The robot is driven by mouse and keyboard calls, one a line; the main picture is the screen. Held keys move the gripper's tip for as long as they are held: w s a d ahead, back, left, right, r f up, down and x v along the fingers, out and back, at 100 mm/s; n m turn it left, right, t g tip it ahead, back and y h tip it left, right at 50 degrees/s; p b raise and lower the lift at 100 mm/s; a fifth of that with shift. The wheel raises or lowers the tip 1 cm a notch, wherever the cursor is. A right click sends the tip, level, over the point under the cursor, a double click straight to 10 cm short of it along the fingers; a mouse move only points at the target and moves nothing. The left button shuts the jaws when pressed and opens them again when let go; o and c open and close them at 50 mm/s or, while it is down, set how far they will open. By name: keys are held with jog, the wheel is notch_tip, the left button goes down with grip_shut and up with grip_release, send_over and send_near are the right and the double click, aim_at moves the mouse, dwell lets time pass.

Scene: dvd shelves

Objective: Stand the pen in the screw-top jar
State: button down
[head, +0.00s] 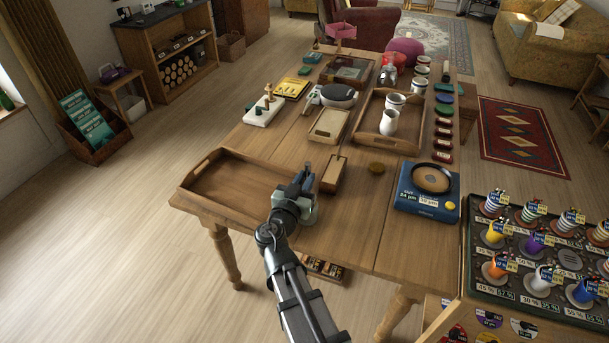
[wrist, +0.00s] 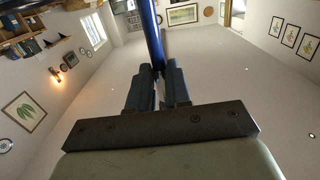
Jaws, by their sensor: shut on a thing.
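My gripper (head: 303,176) is above the near part of the wooden table, between the empty wooden tray and the small wooden box. In the wrist view my gripper (wrist: 158,85) is shut on a slim blue pen (wrist: 152,35), which sticks out beyond the fingertips. The pen is too small to make out in the head view. A clear glass vessel (head: 388,74), which looks like the jar, stands far back on the table, well apart from my gripper. Its mouth is too small to read.
The empty wooden tray (head: 215,208) is at the left. A small wooden box (head: 334,174) stands close right of my gripper. A blue scale (head: 425,207) with a dark pan is farther right. A wooden tray (head: 408,145) holds white mugs. Bare tabletop lies between box and scale.

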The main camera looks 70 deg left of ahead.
jog(key=shift+f, duration=3.1)
jog(key=c, duration=1)
grip_release()
jog(key=v, duration=1.4)
jog(key=shift+f, duration=0.15)
